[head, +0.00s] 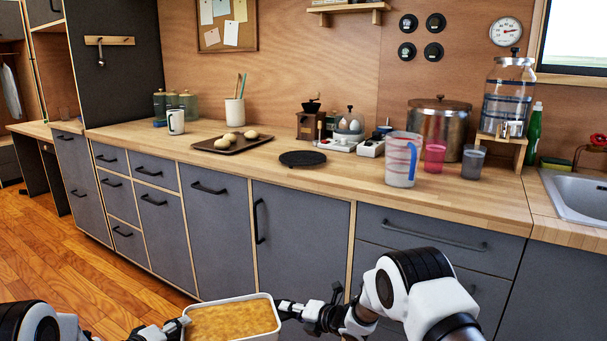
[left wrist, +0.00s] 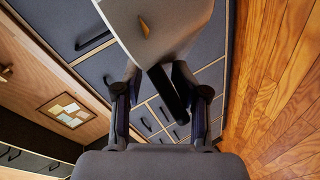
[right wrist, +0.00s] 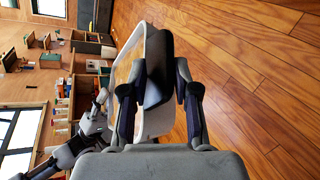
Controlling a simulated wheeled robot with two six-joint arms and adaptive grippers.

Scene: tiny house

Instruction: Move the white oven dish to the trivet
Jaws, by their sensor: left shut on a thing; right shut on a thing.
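The white oven dish (head: 232,322), filled with golden-brown food, is at the bottom of the head view, held in the air in front of the counter. My left gripper (head: 178,326) is shut on its left end; the left wrist view shows the dish's pale wall (left wrist: 165,30) beyond the fingers. My right gripper (head: 290,309) is shut on its right end; the right wrist view shows the white rim and side (right wrist: 150,110) at the fingers. A round black trivet (head: 303,158) lies flat and bare on the counter, further away than the dish.
A dark tray (head: 222,146) with several buns lies left of the trivet. A coffee grinder (head: 311,122), a white socket block (head: 370,148) and a measuring jug (head: 402,160) stand behind and right of it. The wooden counter (head: 270,172) in front of the trivet is clear.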

